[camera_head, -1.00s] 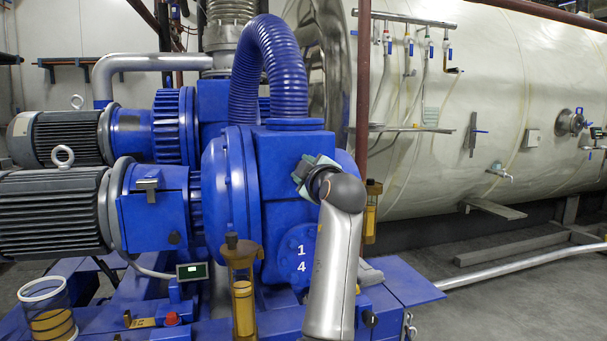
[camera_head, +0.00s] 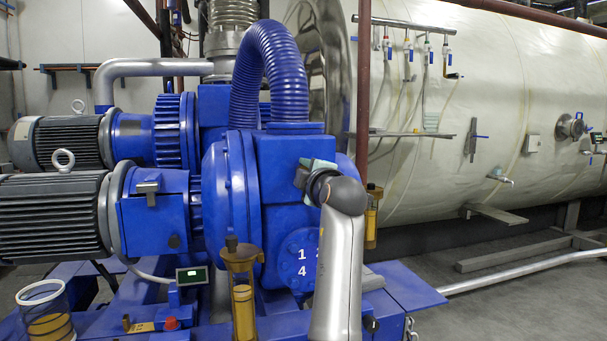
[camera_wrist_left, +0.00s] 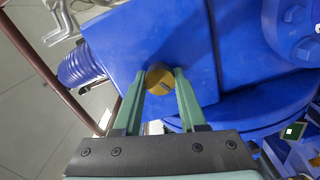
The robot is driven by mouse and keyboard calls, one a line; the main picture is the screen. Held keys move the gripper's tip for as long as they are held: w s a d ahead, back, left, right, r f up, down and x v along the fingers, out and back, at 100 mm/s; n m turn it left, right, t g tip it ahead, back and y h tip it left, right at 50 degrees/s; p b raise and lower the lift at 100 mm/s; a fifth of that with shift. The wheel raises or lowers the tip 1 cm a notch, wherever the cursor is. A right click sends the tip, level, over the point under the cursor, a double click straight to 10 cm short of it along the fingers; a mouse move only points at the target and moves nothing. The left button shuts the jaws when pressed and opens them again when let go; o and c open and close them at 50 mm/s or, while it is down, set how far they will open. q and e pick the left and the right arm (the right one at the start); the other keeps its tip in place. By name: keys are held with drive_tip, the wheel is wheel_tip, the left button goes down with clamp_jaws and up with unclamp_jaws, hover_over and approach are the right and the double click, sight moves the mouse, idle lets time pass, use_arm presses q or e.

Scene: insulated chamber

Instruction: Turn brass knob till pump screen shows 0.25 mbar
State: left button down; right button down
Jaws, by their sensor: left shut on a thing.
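The brass knob (camera_wrist_left: 159,79) is a round gold disc with a thin mark, on a blue housing face in the left wrist view. My left gripper (camera_wrist_left: 160,76) has teal fingers shut on the knob, one on each side. In the head view my left gripper (camera_head: 316,170) is against the right part of the blue pump (camera_head: 285,165), and the knob is hidden there. The pump screen (camera_head: 192,275) is a small dark display on the lower left; its reading is too small to tell. It also shows in the left wrist view (camera_wrist_left: 293,131). My right gripper is not in view.
A blue ribbed hose (camera_head: 270,70) arches above the pump. A sight glass with amber oil (camera_head: 243,300) and a clear container (camera_head: 46,312) stand low in front. Grey motors (camera_head: 55,215) are on the left. A large cream chamber (camera_head: 480,120) fills the right back.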

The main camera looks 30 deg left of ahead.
use_arm(q)
drive_tip(key=shift+c, duration=2.3)
unclamp_jaws()
drive_tip(key=shift+d, duration=0.1)
drive_tip(key=b+v, duration=0.1)
drive_tip(key=v, duration=1.1)
drive_tip(key=shift+s+b, duration=0.25)
drive_tip(key=shift+b, duration=0.1)
drive_tip(key=shift+d, duration=0.1)
